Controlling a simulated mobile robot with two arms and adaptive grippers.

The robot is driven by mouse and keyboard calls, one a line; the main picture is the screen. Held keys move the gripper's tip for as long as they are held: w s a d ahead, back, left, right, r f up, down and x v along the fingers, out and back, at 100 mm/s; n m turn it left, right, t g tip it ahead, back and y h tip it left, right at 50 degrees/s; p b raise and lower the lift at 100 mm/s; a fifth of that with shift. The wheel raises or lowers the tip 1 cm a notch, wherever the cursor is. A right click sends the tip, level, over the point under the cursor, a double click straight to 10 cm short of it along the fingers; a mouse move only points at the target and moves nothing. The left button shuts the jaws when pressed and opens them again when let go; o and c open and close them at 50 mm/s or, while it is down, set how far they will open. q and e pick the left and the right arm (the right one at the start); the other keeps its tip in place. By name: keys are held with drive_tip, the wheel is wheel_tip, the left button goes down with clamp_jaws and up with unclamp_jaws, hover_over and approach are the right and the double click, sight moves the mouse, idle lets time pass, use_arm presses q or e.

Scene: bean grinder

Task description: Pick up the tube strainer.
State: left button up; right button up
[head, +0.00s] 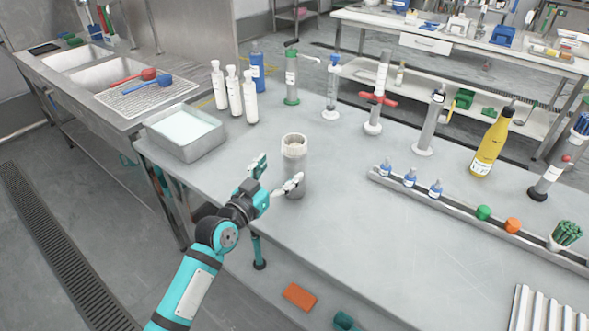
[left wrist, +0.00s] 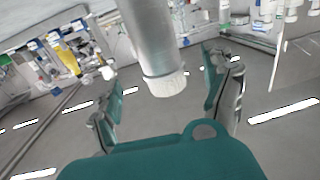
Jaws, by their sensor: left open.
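The tube strainer, as I take it, is an upright grey cylinder (head: 295,172) with a pale, rough-looking rim, near the left front part of the grey table (head: 420,240). My left gripper (head: 277,176) is open at its near left side in the head view, with one finger to the left and the other overlapping the cylinder's lower front. In the left wrist view, the cylinder (left wrist: 152,42) shows between the spread fingers of the left gripper (left wrist: 162,65), its pale end pointing down in the picture. A gap shows on each side. My right gripper is not in view.
A metal tray (head: 180,148) stands at the table's left corner. White bottles (head: 234,92) and a blue bottle (head: 257,70) stand behind. Stands and cylinders line the back edge. A metal rail (head: 460,212) with small bottles lies to the right. The table's middle is clear.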

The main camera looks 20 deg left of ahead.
sight(288, 160)
use_arm(q)
drive_tip(key=p+x, duration=0.1)
drive_tip(key=x, duration=0.6)
drive_tip(key=shift+w+d+r, duration=0.1)
drive_tip(key=shift+w+r, duration=0.05)
drive_tip(key=shift+w, duration=0.1)
drive_tip(key=shift+s, duration=0.1)
drive_tip(key=shift+c, duration=1.1)
drive_tip(key=c, duration=1.4)
drive_tip(key=shift+c, duration=0.4)
drive_tip(key=shift+r, duration=0.15)
